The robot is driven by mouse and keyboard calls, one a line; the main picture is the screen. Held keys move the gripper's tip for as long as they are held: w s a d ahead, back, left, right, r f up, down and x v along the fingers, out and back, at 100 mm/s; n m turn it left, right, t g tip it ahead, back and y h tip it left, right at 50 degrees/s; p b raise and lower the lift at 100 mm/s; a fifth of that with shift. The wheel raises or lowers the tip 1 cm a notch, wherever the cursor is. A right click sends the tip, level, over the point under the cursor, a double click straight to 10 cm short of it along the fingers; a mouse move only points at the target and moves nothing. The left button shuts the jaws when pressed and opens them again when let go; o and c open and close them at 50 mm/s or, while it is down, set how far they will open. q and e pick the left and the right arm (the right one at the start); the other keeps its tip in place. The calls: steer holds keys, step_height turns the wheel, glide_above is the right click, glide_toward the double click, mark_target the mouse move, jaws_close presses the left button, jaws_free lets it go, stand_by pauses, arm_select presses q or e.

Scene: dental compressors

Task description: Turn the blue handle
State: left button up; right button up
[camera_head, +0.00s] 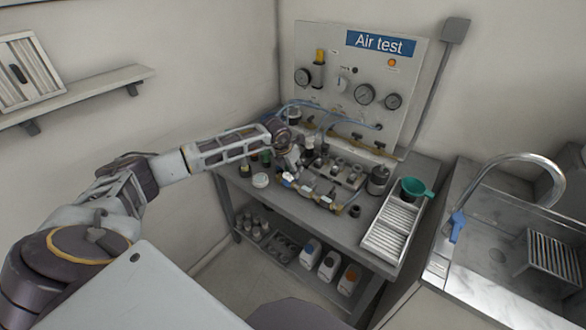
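A small blue piece (288,178) shows at the left end of a brass-and-white valve row on the workbench (335,227). It is too small for me to make out its shape or angle. A larger blue handle (457,226) hangs at the base of the sink tap on the right. My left arm reaches in from the left, and my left gripper (291,168) points down just above the small blue piece. Its fingers are small and dark, so I cannot tell whether they touch it or are open. My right gripper is not in view.
An "Air test" panel (336,58) with gauges stands behind the bench. Metal fittings (342,172), a green funnel (414,188) and a white slatted tray (396,225) crowd the bench top. White bottles (328,265) stand on the lower shelf. The sink (500,258) is at the right.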

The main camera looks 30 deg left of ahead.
arm_select(q)
jaws_close()
